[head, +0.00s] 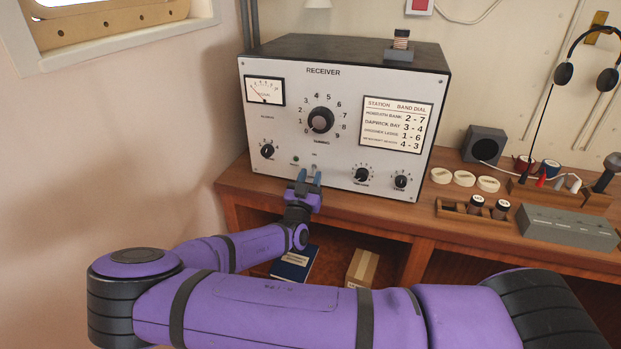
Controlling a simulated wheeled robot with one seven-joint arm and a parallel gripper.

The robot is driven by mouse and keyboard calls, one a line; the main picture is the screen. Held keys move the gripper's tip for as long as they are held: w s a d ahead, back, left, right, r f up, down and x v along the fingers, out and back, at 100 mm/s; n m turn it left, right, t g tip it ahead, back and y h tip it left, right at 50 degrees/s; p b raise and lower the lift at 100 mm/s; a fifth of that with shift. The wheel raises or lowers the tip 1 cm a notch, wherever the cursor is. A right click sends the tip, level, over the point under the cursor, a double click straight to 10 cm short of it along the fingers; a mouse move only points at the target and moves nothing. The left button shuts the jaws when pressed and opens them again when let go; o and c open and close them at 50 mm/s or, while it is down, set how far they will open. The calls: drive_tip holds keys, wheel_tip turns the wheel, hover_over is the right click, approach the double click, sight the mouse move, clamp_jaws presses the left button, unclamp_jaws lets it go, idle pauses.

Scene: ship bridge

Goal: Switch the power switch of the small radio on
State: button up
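The radio in view is a grey box with a dark top, labelled RECEIVER (343,113), standing on the wooden desk. My gripper (308,177) is at the lower front of the receiver, just below the switch.
The desk (380,213) has little free room before the receiver. To its right are a small speaker (484,144), pale discs, a rack with dark jars (474,207) and a grey block (566,227). A blue book (294,262) and a box (361,268) are below.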

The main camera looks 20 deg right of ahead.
sight(314, 168)
drive_tip(key=shift+d, duration=0.1)
clamp_jaws()
drive_tip(key=shift+r+g, duration=0.2)
drive_tip(key=shift+g, duration=0.1)
drive_tip(key=g+y, duration=0.1)
drive_tip(key=r+g+y, duration=0.1)
drive_tip(key=g, duration=0.1)
drive_tip(key=shift+s+r+y, duration=0.1)
drive_tip(key=shift+r+y, duration=0.05)
drive_tip(key=shift+y, duration=0.25)
drive_tip(key=shift+r+g+y, duration=0.35)
drive_tip(key=shift+g+y, duration=0.35)
drive_tip(key=shift+g, duration=0.3)
drive_tip(key=shift+r+g+y, duration=0.35)
drive_tip(key=shift+g+y, duration=0.35)
drive_tip(key=shift+g, duration=0.3)
